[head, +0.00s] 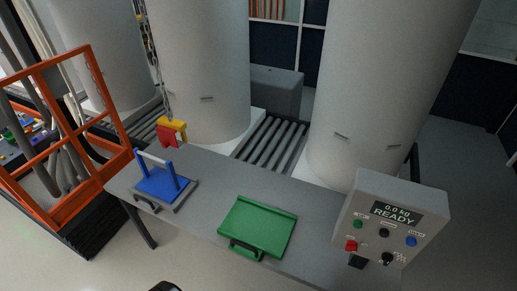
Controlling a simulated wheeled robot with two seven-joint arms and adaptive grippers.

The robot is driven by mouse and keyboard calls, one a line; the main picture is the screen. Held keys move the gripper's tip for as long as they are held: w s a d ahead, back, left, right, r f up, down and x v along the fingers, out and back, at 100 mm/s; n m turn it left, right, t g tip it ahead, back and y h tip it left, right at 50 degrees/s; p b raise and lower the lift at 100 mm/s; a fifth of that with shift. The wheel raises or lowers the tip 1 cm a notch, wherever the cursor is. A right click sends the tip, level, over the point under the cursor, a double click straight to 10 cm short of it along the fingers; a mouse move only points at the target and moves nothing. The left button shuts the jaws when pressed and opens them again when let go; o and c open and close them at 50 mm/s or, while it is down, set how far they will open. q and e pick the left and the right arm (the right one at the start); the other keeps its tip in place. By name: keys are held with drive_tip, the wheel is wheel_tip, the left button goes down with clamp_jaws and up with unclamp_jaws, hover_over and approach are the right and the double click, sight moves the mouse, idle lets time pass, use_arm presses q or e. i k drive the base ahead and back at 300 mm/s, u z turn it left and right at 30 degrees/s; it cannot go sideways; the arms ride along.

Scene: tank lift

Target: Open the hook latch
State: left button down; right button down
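A red and yellow hook block (171,132) hangs on a chain (156,60) at the back left edge of the grey table. Its yellow part is on top and to the right, its red part in front. The latch is too small to make out, so I cannot tell whether it is open or shut. Neither of my grippers can be made out in the head view. Only a small dark rounded shape shows at the bottom edge, and I cannot tell what it is.
The grey table (215,180) holds a blue fixture with a bar handle (162,183), a green tray (258,228) and a control box (392,218) reading "0.0 kg READY". Large grey tanks (205,70) stand behind. An orange rail frame (65,130) stands left.

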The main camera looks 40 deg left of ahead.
sight(166, 136)
drive_tip(key=u, duration=2.2)
